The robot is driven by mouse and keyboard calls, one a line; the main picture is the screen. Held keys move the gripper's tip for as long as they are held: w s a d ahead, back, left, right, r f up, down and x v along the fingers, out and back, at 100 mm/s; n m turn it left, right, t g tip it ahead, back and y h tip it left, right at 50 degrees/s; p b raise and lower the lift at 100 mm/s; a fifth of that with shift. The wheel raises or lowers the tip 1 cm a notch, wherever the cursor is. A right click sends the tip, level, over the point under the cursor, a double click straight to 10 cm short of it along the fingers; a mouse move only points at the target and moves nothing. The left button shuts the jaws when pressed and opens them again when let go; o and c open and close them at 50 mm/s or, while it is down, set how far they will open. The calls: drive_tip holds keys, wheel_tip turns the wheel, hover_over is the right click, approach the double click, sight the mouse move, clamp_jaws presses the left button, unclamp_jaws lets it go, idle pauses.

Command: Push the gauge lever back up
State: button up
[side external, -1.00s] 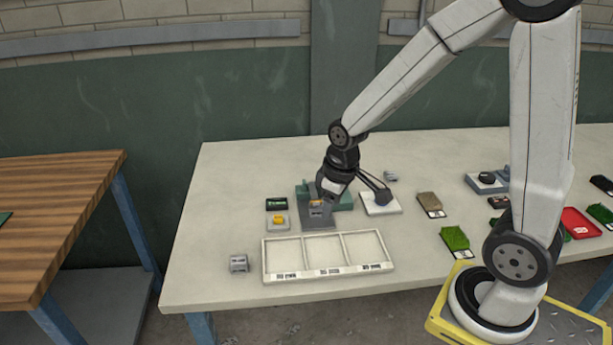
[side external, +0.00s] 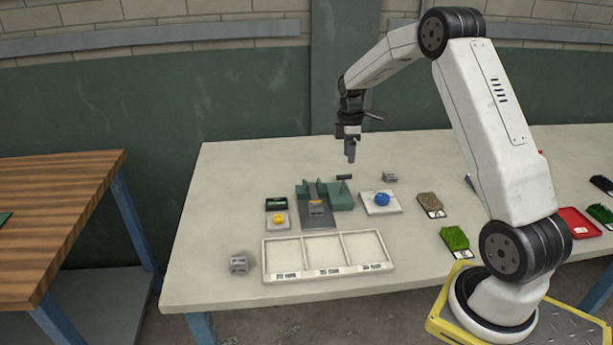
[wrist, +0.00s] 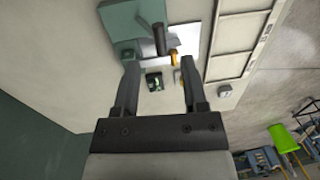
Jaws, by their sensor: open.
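The gauge is a green block (side external: 341,200) with a grey plate (side external: 317,213) in front, on the pale table. A short dark bar (side external: 344,177), which looks like the lever handle, shows just above the back of the green block; its exact angle is hard to tell. My gripper (side external: 350,158) hangs above and behind the gauge, pointing down, apart from it. In the wrist view my gripper (wrist: 159,64) is open and empty, with the green block (wrist: 125,20) and a dark bar (wrist: 160,38) beyond the fingertips.
A white three-part tray (side external: 328,270) lies in front of the gauge. A blue knob (side external: 382,199) on a pale pad is at its right. A yellow piece (side external: 278,220) and a dark display (side external: 276,204) are at its left. Turf samples (side external: 454,238) lie further right.

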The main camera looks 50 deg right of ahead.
sight(347, 177)
drive_tip(key=shift+d, duration=0.1)
drive_tip(key=shift+s+a+f, duration=0.15)
drive_tip(key=shift+f, duration=1.8)
drive_tip(key=shift+s+a+f, duration=0.15)
drive_tip(key=shift+f, duration=1.8)
drive_tip(key=c, duration=0.7)
clamp_jaws()
drive_tip(key=shift+w+a, duration=0.1)
